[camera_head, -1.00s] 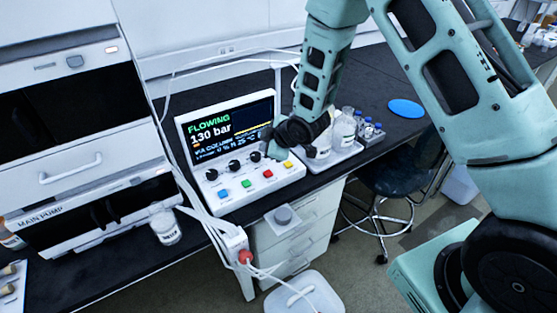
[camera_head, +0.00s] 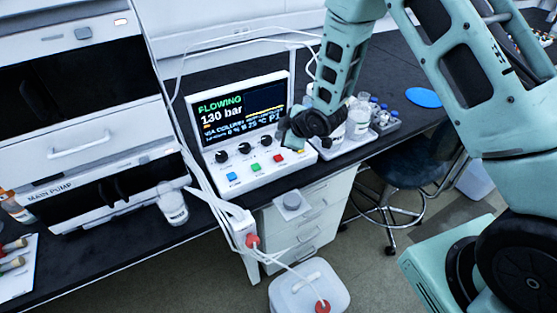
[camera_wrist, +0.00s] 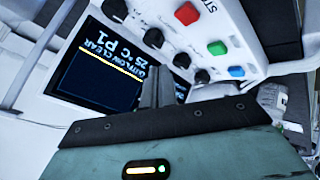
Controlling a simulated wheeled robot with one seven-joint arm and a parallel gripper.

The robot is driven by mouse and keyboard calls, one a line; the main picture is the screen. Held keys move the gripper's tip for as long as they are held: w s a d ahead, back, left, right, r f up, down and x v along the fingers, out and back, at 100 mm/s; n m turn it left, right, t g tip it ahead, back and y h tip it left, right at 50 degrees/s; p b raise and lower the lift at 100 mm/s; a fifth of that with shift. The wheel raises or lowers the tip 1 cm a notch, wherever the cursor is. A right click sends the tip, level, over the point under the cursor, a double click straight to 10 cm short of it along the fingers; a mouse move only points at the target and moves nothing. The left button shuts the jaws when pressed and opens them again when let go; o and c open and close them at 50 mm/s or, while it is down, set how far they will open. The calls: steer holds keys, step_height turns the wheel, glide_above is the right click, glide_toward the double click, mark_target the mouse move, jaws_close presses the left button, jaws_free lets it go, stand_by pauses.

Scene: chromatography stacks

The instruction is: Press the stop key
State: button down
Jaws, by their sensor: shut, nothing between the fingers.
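The control box (camera_head: 250,176) stands on the bench with a lit screen reading FLOWING, 130 bar. Its front carries a row of dark knobs and, below them, blue, green, red and yellow keys. The red key (camera_head: 278,158) also shows in the wrist view (camera_wrist: 187,13), beside a label partly cut off that begins "ST". My gripper (camera_head: 288,133) is at the box's right part, above the red and yellow keys in the picture. In the wrist view its fingers (camera_wrist: 158,88) are shut and empty, in front of the screen and knobs, apart from the red key. Their tips are hard to see in the head view.
Bottles (camera_head: 358,117) and small vials on a tray stand just right of the box. The pump unit (camera_head: 85,150) and a glass jar (camera_head: 172,203) are on the left. White cables run beside the box. A stool (camera_head: 400,160) stands below the bench edge.

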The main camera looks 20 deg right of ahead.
mark_target(281, 159)
step_height(281, 159, down, 6)
steer(key=b, duration=0.3)
steer(key=shift+b, duration=0.4)
stand_by(1.5)
steer(key=shift+f+b, duration=0.35)
steer(key=shift+b, duration=0.1)
steer(key=shift+f+b, duration=0.45)
steer(key=shift+f, duration=0.05)
stand_by(0.6)
steer(key=shift+r, duration=0.1)
steer(key=shift+r+p, duration=0.55)
steer(key=shift+r, duration=0.3)
steer(key=shift+r, duration=0.1)
steer(key=shift+r+p, duration=1.55)
steer(key=shift+r, duration=0.85)
